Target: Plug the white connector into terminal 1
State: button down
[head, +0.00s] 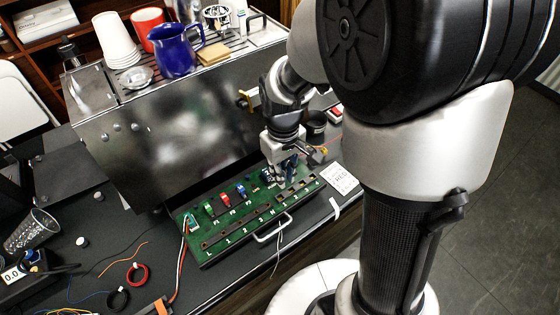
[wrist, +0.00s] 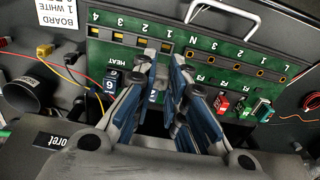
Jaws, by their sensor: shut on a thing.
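The green terminal board (head: 245,213) lies on the dark bench in front of the steel machine. It also shows turned around in the wrist view (wrist: 185,60), with a numbered row of slots along its top. Terminal 1 (wrist: 165,47) of the 1-to-4 group is a yellow-lined slot just beyond my fingertips; another slot marked 1 (wrist: 260,73) is near the L end. My gripper (wrist: 166,62) is over the board's middle, its fingers close together. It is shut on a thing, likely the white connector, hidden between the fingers. In the head view my gripper (head: 284,172) is above the board's right part.
A blue block (wrist: 108,82) stands by the HEAT label; red and green blocks (wrist: 220,103) stand at the other side. A metal handle (head: 273,228) edges the board. A black cup (head: 316,123), a yellow connector (wrist: 45,50) on wires and a white card (head: 339,179) are close by.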

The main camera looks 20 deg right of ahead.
jog(key=shift+s+a+f+b, duration=0.15)
jog(key=shift+f+b, duration=0.15)
jog(key=shift+f, duration=0.2)
jog(key=shift+s+a+f+b, duration=0.15)
jog(key=shift+f+b, duration=0.1)
jog(key=shift+f, duration=0.2)
notch_tip(320, 180, down, 5)
jog(key=b, duration=0.4)
jog(key=shift+r, duration=0.1)
jog(key=shift+a+r, duration=0.1)
jog(key=shift+r, duration=0.1)
jog(key=shift+f, duration=0.8)
dwell(1.2)
jog(key=c, duration=1.5)
grip_release()
jog(key=shift+c, duration=0.2)
